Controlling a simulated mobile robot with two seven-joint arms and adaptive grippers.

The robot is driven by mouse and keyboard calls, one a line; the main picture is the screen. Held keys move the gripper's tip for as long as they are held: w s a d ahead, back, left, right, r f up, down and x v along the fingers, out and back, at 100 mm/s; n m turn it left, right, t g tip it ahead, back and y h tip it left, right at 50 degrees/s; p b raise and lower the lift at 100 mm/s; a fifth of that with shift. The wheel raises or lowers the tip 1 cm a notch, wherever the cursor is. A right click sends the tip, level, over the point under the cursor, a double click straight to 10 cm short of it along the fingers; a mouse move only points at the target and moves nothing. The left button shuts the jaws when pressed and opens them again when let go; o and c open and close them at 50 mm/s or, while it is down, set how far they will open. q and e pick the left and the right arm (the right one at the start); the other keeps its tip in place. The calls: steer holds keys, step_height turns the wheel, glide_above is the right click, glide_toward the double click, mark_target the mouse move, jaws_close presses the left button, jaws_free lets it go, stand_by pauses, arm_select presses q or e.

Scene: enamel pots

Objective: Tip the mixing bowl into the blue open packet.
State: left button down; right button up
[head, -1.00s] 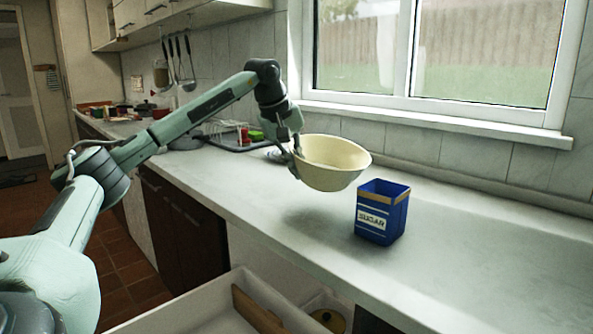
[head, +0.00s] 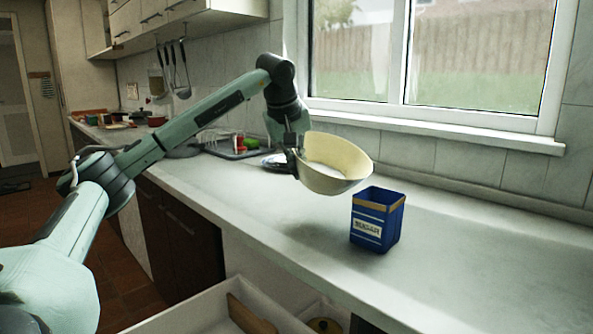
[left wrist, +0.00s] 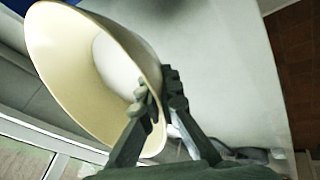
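The cream mixing bowl (head: 336,178) is held in the air above the counter, tilted with its right side lower. A white patch, which looks like contents, shows inside it. My left gripper (head: 293,161) is shut on the bowl's left rim. The left wrist view also shows the bowl (left wrist: 75,70) with my gripper's fingers (left wrist: 160,95) across its wall. The blue open packet (head: 377,220), with a gold band and a white label, stands upright on the counter, just right of and below the bowl. The inside of the packet is mostly hidden. My right gripper is out of view.
The white counter (head: 300,235) is clear around the packet. A window sill (head: 440,130) runs behind. A dark tray (head: 232,152) with small items and a plate (head: 275,162) lie farther back. An open drawer (head: 180,308) juts out below the front edge.

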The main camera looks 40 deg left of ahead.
arm_select(q)
steer(key=shift+d+r+m+y, duration=0.4)
steer(key=shift+d+r+y, duration=1.1)
steer(key=shift+d+r, duration=0.25)
steer(key=shift+d+r+m+t+y, duration=0.2)
steer(key=shift+d+r+y, duration=0.4)
steer(key=shift+r+y, duration=0.3)
steer(key=shift+d+r+m+t+y, duration=0.2)
steer(key=shift+d+r+y, duration=0.45)
steer(key=shift+r, duration=0.4)
steer(key=d+r+m+t+y, duration=0.1)
steer(key=d+r+m+y, duration=0.1)
steer(key=d+r+y, duration=0.2)
steer(key=shift+s+d+r+t+y, duration=0.3)
steer(key=shift+d+y, duration=1.05)
steer(key=shift+d, duration=0.65)
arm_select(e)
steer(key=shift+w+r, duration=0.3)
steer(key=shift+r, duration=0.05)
arm_select(q)
steer(key=shift+d, duration=0.2)
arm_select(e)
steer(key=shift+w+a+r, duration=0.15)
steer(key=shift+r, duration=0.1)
arm_select(q)
steer(key=shift+r, duration=0.1)
